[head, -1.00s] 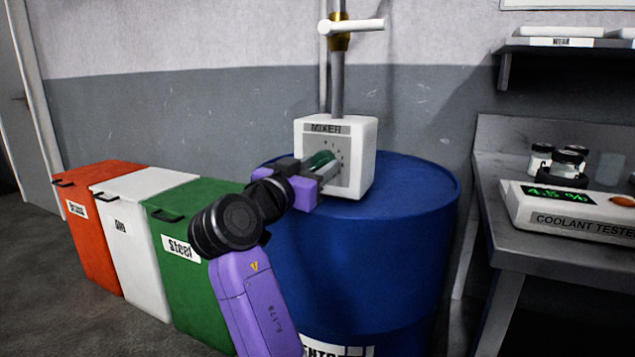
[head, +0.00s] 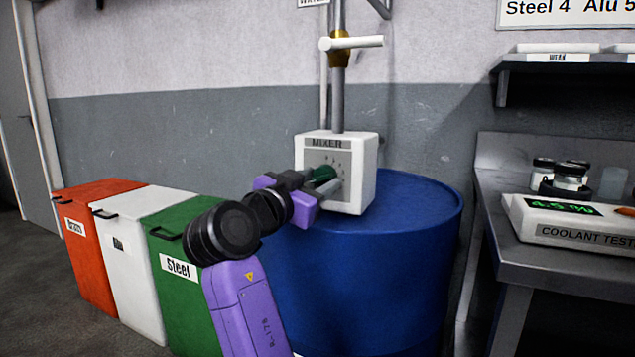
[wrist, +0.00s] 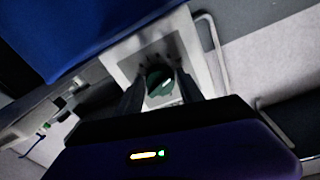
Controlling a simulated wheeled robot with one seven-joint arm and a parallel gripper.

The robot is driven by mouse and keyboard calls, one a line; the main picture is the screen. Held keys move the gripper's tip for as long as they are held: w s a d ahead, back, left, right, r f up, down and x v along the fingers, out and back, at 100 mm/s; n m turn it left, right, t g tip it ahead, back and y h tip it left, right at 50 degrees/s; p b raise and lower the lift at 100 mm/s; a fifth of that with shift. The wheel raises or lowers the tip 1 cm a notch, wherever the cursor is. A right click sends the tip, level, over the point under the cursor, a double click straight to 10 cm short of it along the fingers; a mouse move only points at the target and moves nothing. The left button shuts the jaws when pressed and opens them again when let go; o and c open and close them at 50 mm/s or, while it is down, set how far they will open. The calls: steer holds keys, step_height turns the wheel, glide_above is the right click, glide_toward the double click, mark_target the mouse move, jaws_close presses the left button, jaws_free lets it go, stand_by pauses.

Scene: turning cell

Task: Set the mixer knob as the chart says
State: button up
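The mixer (head: 362,170) is a white box with a grey dial face, on top of the blue drum (head: 400,215). Its green knob (head: 322,174) shows partly behind my fingers, and from close up in the wrist view (wrist: 160,80). My gripper (head: 318,183) is at the dial face, one finger on each side of the knob. In the wrist view the fingers (wrist: 160,92) look apart, with a little light panel between them and the knob. Marks ring the knob, but its setting is not readable. The chart (head: 570,12) is cut off at the top right; "Steel 4" and "Alu 5" show.
A coolant tester (head: 575,222) with a green display, seemingly 4.5 %, stands on the bench at right near several jars. Red (head: 85,250), white (head: 130,270) and green bins (head: 180,290) stand at left.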

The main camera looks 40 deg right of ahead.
steer(key=shift+o, duration=1.3)
steer(key=p+v, duration=0.2)
steer(key=v, duration=0.5)
steer(key=shift+a, duration=0.35)
steer(key=shift+s, duration=0.15)
